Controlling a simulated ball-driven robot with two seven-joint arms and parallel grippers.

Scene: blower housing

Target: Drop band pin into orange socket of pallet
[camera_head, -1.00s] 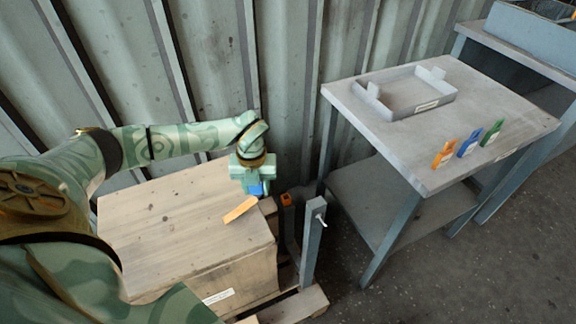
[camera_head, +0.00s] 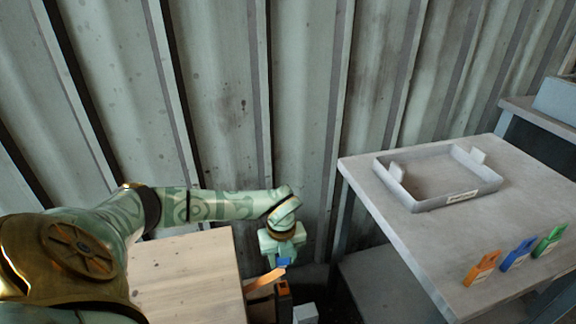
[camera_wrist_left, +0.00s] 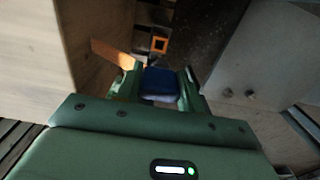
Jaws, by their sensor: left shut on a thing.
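My left gripper (camera_head: 284,258) is shut on the band pin. Of the pin, a blue block (camera_wrist_left: 160,84) shows between the fingers, and an orange strip (camera_head: 262,281) juts out to the left; the strip also shows in the left wrist view (camera_wrist_left: 114,53). The pin's lower end is hidden. The orange socket (camera_head: 283,288) tops a dark post beside the crate, just below the gripper in the head view. In the left wrist view the socket (camera_wrist_left: 160,43) is a square orange ring beyond the fingertips, apart from them. My right gripper is not in view.
A wooden crate (camera_head: 185,270) stands to the left of the socket. A grey post (camera_head: 306,313) stands to its right. A grey table (camera_head: 400,240) holds a shallow tray (camera_head: 426,204) and orange (camera_head: 482,268), blue (camera_head: 518,253) and green (camera_head: 550,240) tags. A corrugated wall is behind.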

